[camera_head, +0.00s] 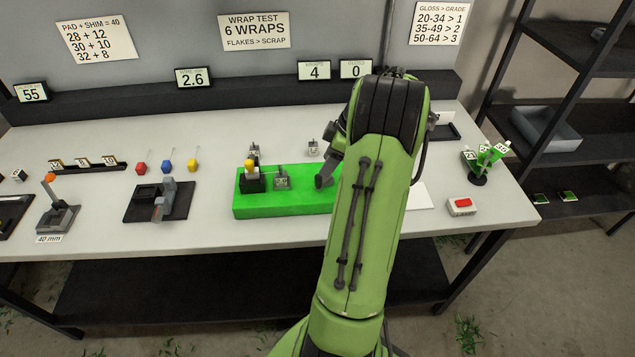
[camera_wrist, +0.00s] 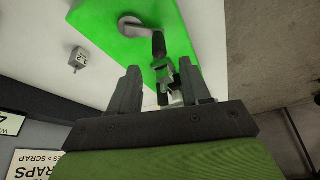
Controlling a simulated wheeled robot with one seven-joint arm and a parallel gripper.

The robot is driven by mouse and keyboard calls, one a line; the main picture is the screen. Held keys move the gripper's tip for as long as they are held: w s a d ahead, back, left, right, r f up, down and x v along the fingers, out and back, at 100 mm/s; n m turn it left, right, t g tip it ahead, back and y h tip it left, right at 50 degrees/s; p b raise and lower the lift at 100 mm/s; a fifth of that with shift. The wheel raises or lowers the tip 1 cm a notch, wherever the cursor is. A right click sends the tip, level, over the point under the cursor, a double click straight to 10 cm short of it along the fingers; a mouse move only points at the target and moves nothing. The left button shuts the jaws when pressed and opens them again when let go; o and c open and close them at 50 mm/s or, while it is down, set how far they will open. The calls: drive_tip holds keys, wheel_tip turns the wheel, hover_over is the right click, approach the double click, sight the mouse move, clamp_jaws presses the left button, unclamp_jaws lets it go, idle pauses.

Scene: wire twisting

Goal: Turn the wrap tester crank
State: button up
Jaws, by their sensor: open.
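The wrap tester is a bright green block (camera_head: 285,207) on the bench, with a black and yellow part (camera_head: 252,180) at its left and a small metal clamp (camera_head: 282,181) on top. In the wrist view, its crank (camera_wrist: 133,25) is a grey disc and arm ending in a dark knob (camera_wrist: 158,44). My gripper (camera_wrist: 157,72) is open above the green block, its fingers apart and short of the knob. A metal clamp piece (camera_wrist: 178,88) shows near the right finger.
Several coloured wire pieces (camera_head: 165,166) and a dark fixture (camera_head: 160,200) stand to the left. A red button box (camera_head: 462,206) and a green-tagged holder (camera_head: 480,165) stand to the right.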

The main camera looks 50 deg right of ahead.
sight(318, 187)
drive_tip(key=x, duration=0.7)
drive_tip(key=shift+w+f+b, duration=0.1)
drive_tip(key=shift+f+b, duration=0.3)
clamp_jaws()
